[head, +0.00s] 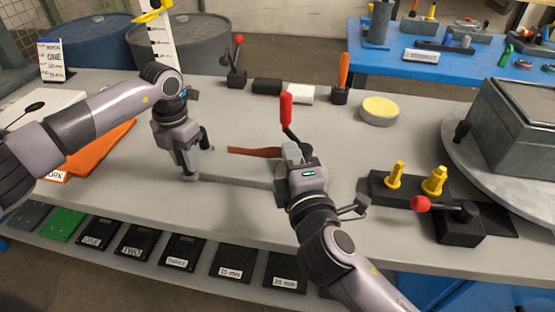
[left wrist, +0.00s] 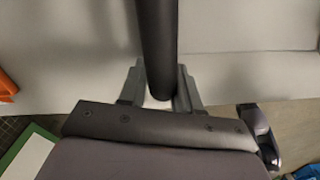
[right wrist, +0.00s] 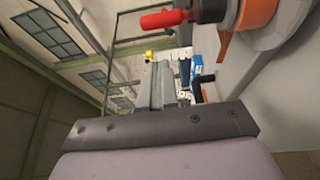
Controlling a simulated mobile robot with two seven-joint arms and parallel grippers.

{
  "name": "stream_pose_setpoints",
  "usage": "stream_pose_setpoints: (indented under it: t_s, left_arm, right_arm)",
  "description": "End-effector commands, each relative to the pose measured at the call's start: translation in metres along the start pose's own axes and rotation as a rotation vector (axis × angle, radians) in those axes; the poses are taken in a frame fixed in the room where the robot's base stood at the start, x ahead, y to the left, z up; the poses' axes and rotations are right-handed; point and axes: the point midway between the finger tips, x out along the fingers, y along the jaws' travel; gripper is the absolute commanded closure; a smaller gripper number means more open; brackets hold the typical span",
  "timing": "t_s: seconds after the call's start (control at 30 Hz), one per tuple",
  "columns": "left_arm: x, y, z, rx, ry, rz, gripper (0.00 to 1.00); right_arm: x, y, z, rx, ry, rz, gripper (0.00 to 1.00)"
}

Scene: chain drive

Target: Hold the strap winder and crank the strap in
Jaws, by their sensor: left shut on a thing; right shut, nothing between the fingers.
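My left gripper (head: 190,172) is shut on a dark round bar (left wrist: 158,45), which runs up between its fingers in the left wrist view. What the bar joins to is not clear. My right gripper (head: 292,155) is shut and empty, beside the crank's red handle (head: 286,110). In the right wrist view the red handle (right wrist: 165,18) is at the top, apart from the fingers, beside a round part with an orange strap (right wrist: 257,14). A red-brown strap (head: 255,151) runs left from behind my right gripper in the head view. Most of the winder is hidden there.
A black block with yellow pegs (head: 395,176) and a red-knobbed lever (head: 455,218) stand at the right. A yellow-topped disc (head: 380,109), an orange-handled tool (head: 342,75) and a grey box on a round plate (head: 515,115) lie beyond. An orange cloth (head: 95,150) lies left.

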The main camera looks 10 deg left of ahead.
Motion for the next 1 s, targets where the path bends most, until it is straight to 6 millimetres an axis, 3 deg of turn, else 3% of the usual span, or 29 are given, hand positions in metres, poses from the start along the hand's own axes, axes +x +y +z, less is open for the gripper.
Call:
stream_pose_setpoints:
  t_s: [0.5, 0.67, 1.0]
  left_arm:
    - [0.001, 0.001, -0.001, 0.004, 0.006, 0.003, 1.0]
    - [0.001, 0.001, -0.001, 0.004, 0.006, 0.003, 1.0]
    - [0.001, 0.001, -0.001, 0.004, 0.006, 0.003, 1.0]
  right_arm:
    - [0.004, 0.002, 0.001, 0.016, -0.004, -0.007, 1.0]
    - [0.02, 0.008, 0.004, 0.119, -0.025, -0.065, 1.0]
    - [0.06, 0.032, 0.004, 0.463, -0.12, -0.339, 1.0]
